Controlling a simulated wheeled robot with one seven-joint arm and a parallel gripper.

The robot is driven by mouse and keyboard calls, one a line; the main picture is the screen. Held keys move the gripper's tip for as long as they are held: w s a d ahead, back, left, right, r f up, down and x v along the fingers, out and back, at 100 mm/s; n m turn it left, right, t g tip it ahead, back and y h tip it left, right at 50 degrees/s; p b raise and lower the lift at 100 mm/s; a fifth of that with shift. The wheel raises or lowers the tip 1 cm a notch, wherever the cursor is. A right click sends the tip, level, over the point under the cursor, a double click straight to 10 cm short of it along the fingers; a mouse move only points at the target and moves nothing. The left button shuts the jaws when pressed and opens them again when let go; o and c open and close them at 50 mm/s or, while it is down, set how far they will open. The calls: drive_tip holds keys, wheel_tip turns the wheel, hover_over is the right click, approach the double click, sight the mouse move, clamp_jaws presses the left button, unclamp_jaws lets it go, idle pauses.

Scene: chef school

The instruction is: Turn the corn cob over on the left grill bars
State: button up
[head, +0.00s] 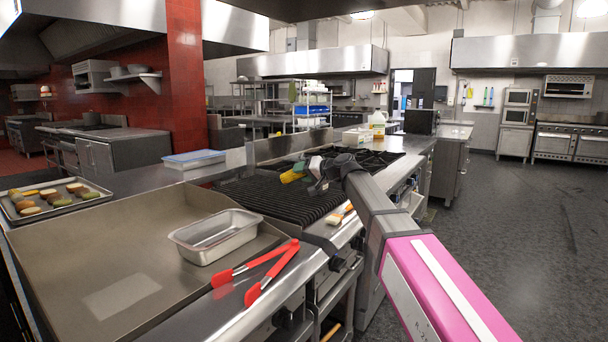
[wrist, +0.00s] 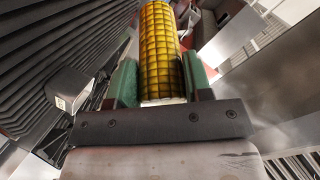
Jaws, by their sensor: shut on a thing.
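The yellow corn cob (head: 291,176) shows small in the head view, over the dark grill bars (head: 268,203). My gripper (head: 316,171) is at its right end. In the wrist view the cob (wrist: 160,45) sits between the two green finger pads of my gripper (wrist: 161,80), which are shut on it. The grill bars (wrist: 55,55) fill the left of the wrist view. The cob appears raised off the bars, but the exact gap cannot be told.
A brush (head: 340,214) lies on the front ledge. Black burners (head: 365,158) stand behind the bars. A tray of food (head: 83,203) is at left.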

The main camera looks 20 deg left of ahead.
drive_tip(key=n, duration=0.5)
drive_tip(key=shift+a, duration=0.4)
drive_tip(key=n, duration=0.4)
drive_tip(key=shift+w+a, duration=0.1)
drive_tip(key=shift+a, duration=0.15)
drive_tip(key=shift+f+n+y, duration=0.2)
drive_tip(key=shift+n+y, duration=0.1)
drive_tip(key=shift+f, duration=2.2)
drive_tip(key=o, duration=1)
drive_tip(key=shift+o, duration=0.2)
drive_tip(key=v, duration=1)
